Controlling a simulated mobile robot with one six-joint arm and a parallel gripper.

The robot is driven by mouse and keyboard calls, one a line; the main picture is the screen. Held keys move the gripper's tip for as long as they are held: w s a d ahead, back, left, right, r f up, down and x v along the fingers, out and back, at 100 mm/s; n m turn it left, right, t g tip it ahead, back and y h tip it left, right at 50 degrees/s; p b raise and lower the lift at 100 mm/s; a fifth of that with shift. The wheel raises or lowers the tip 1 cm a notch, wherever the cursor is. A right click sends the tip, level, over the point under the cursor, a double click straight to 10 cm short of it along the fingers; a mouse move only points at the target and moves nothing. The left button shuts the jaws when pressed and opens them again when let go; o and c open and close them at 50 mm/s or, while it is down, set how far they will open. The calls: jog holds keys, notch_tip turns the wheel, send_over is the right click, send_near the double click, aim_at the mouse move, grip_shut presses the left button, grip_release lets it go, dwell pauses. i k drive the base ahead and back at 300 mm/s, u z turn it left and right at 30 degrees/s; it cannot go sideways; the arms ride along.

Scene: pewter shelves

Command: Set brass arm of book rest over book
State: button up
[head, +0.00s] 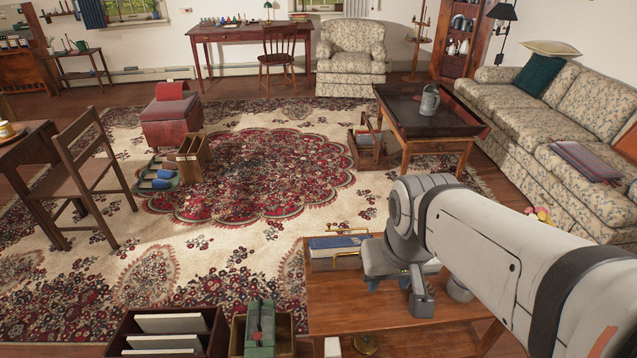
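A blue book (337,242) lies on the low wooden table in the lower middle of the head view. It sits at the table's far left, apparently on a wooden book rest (320,263) whose edge shows in front of it. A thin brass arm (348,230) stands up at the book's far side. More brass shows along its near edge. My gripper (388,286) is just right of the book, over the table, and hides the book rest's right side. Its fingers are small and partly covered by my wrist, so I cannot see whether they are open or hold anything.
The wooden table (350,310) has bare top in front of the book. A dark divided box (170,330) and a green object (260,330) stand left of it.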

aim_at(328, 225)
jog(key=u, duration=0.05)
jog(key=k, duration=0.1)
jog(key=z, duration=2.55)
jog(key=k, duration=1.3)
jog(key=u, duration=2)
jog(key=i, duration=1)
jog(key=u, duration=0.1)
